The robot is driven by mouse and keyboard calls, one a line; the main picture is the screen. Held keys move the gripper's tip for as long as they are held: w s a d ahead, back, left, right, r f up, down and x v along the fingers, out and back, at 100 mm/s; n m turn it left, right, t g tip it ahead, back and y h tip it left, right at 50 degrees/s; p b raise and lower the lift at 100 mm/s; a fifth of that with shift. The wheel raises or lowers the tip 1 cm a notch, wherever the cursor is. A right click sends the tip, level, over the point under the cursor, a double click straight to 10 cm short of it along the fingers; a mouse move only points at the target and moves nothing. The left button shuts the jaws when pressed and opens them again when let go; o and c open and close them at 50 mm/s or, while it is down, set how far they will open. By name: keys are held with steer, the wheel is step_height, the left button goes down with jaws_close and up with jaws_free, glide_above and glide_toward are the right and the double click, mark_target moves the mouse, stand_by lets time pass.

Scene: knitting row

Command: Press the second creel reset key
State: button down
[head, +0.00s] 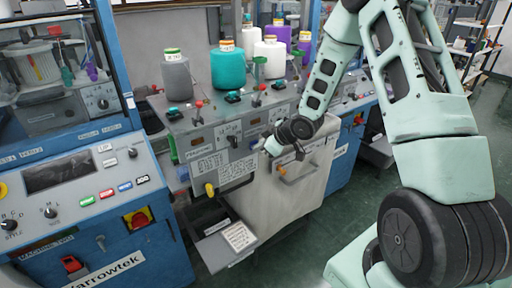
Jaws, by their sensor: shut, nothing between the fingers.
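The creel is a grey cabinet top with yarn cones along the back and a sloped front panel (205,165). Small teal keys sit on its top: the left one (173,113) before the grey cone, the second from the left (233,97) before the teal cone, another (278,85) farther right. Their labels are too small to read, so I cannot confirm which is the reset key. My gripper (268,147) is shut and empty. It appears in front of the creel's front panel, right of and lower than the second teal key. Whether it touches the panel cannot be told.
Red-knobbed levers (199,104) stand between the keys. Grey (177,78) and teal (228,67) cones rise behind. A blue machine console (85,200) with buttons and a red switch (138,219) stands left. A grey tray (215,252) juts out below. Green floor shows in front.

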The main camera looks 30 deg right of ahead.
steer(key=shift+w, duration=0.1)
stand_by(0.3)
steer(key=shift+s, duration=0.3)
steer(key=s+b, duration=0.1)
steer(key=s, duration=0.5)
stand_by(0.5)
steer(key=shift+d, duration=0.1)
stand_by(0.4)
